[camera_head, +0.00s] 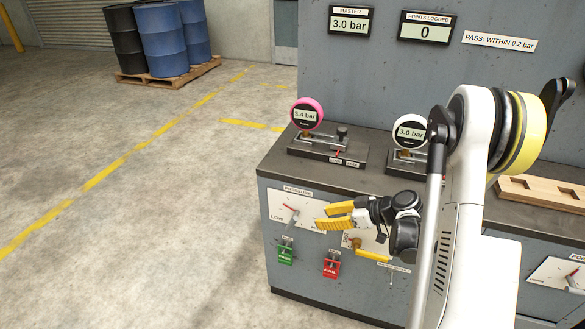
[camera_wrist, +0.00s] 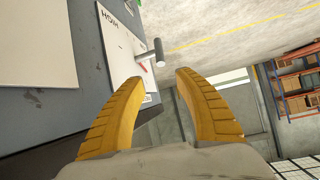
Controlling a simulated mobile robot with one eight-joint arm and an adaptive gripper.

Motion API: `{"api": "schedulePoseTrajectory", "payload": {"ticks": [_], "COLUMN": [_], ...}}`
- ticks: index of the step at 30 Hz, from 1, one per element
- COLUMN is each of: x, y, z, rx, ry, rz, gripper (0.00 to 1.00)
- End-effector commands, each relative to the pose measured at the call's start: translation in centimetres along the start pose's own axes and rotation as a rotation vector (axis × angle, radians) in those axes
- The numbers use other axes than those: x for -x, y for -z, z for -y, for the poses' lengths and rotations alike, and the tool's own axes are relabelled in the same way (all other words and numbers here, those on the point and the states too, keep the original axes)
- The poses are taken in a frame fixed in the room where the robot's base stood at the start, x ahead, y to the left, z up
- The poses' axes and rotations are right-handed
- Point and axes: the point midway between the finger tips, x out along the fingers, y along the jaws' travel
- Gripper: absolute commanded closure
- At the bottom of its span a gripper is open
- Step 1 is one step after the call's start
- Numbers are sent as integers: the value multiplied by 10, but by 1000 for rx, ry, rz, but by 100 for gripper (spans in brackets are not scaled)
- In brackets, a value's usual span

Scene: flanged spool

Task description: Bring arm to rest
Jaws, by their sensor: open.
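My gripper (camera_head: 338,222) has yellow fingers and is held in front of the grey bench's front panel, near the pressure dial panel (camera_head: 287,211). In the wrist view my gripper (camera_wrist: 160,90) has its two fingers apart with nothing between them. My arm rises at the right of the head view and bends down and left to the gripper. In the wrist view a grey lever or knob (camera_wrist: 151,53) on the panel shows beyond the fingers; whether the gripper touches anything cannot be told.
The bench (camera_head: 268,172) carries a pink gauge (camera_head: 306,114) reading 3.4 bar and a white gauge (camera_head: 410,131) reading 3.0 bar. Green (camera_head: 285,255) and red (camera_head: 332,267) switches sit low on its front. A wooden tray (camera_head: 541,192) lies at right. Floor at left is clear; drums (camera_head: 163,40) stand behind.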

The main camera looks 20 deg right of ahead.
Motion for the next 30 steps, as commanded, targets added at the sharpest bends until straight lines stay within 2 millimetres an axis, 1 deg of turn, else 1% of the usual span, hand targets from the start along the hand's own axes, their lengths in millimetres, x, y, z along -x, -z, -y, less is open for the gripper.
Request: {"api": "schedulePoseTrajectory", "payload": {"ticks": [2,5,8,10,12,14,15,19,24,27,30], "x": [0,2,7,14,23,32,38,61,96,118,138], "y": [1,10,30,48,66,79,87,106,118,118,115], "z": [0,4,15,27,44,58,68,104,151,177,199], "rx": [-2,-21,-68,-117,-168,-208,-234,-306,-377,-410,-433], "ry": [0,-4,-16,-36,-65,-96,-118,-201,-327,-404,-477], "rz": [2,22,75,127,182,226,253,326,382,394,390], "gripper": [61,61,61,61,61,61,61,61,61,61,61]}}
